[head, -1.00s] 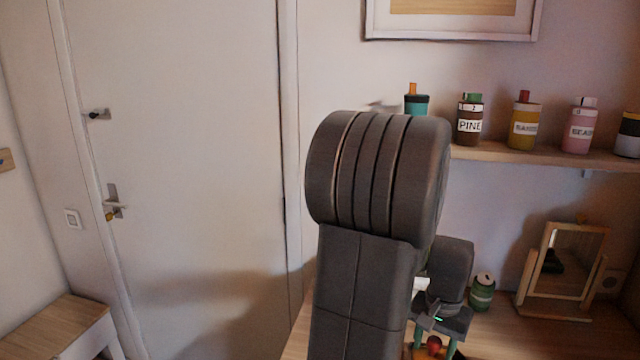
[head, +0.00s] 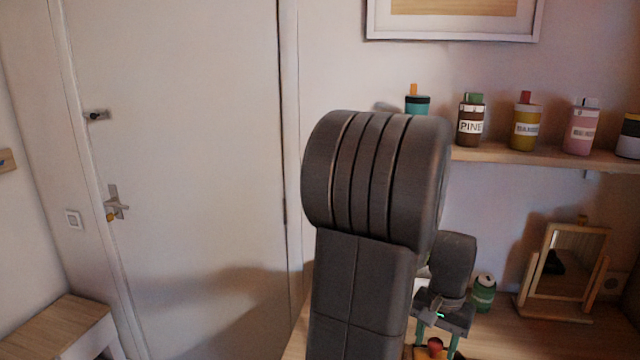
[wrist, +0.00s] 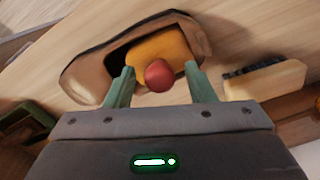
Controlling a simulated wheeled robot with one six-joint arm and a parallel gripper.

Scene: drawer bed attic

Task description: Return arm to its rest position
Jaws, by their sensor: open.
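My gripper (head: 436,343) is low over the wooden desk at the right of my arm in the head view. In the wrist view its two green fingers (wrist: 160,76) are apart, one on each side of a round red knob or cap (wrist: 159,77). I cannot tell whether either finger touches the red knob. In the head view my arm hides part of the desk and shelf.
A green can (head: 483,293) and a tilting wooden mirror (head: 560,264) stand right of my gripper. A shelf (head: 540,158) with several labelled bottles is above. A brush (wrist: 264,79) lies beside the pouch. A door (head: 180,170) and a bench (head: 62,325) are left.

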